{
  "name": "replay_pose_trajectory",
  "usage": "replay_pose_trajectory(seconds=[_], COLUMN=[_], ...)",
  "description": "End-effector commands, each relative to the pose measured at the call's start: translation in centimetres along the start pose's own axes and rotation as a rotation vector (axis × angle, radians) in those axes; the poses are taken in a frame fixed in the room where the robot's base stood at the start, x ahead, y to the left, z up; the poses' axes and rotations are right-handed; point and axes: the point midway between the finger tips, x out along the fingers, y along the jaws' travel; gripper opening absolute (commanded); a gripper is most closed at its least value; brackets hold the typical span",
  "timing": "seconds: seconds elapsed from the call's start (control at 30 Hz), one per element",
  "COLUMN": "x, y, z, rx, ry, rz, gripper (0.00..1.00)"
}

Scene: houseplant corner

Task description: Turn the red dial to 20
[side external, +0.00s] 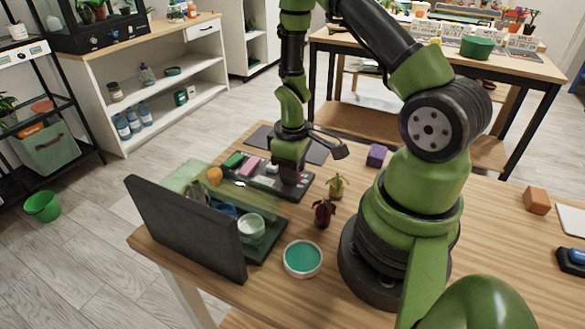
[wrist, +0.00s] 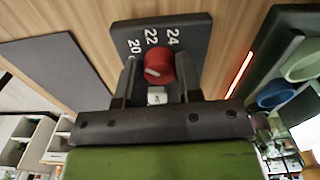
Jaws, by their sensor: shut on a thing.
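The red dial (wrist: 159,64) is round and sits on a dark panel (wrist: 198,38) in the wrist view. White numbers 20, 22 and 24 are printed along the panel beyond it. A pale mark shows on the dial's near lower-left part; which number it indicates is hard to tell. My gripper (wrist: 158,72) is shut on the red dial, one finger on each side. In the side external view my gripper (side external: 292,184) points down at the dark panel (side external: 262,186), and hides the dial there.
A green block (side external: 232,160) and a pink block (side external: 250,166) are on the panel's left. A dark upright board (side external: 185,228) and bowls stand in front. Small plants (side external: 324,212) and a teal-topped dish (side external: 302,258) are nearby. A purple block (side external: 376,155) lies behind right.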

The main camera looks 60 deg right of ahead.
Motion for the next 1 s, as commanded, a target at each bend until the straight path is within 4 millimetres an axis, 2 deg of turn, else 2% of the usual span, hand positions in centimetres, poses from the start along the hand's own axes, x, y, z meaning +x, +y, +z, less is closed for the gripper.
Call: replay_pose_trajectory(seconds=[0.4,0.43,0.47,0.77,0.87,1.0], x=[0.0,0.0,0.0,-0.1,-0.8,-2.7], y=[0.0,-0.1,-0.1,0.0,0.0,0.0], z=[0.1,0.1,0.1,0.0,0.0,0.0], rx=[-0.003,-0.002,-0.002,-0.003,-0.003,-0.003], ry=[-0.004,-0.004,-0.004,-0.001,0.001,0.003], rz=[-0.002,-0.002,-0.002,-0.001,0.0,0.002], gripper=[0.09,0.37,0.43,0.43,0.43,0.43])
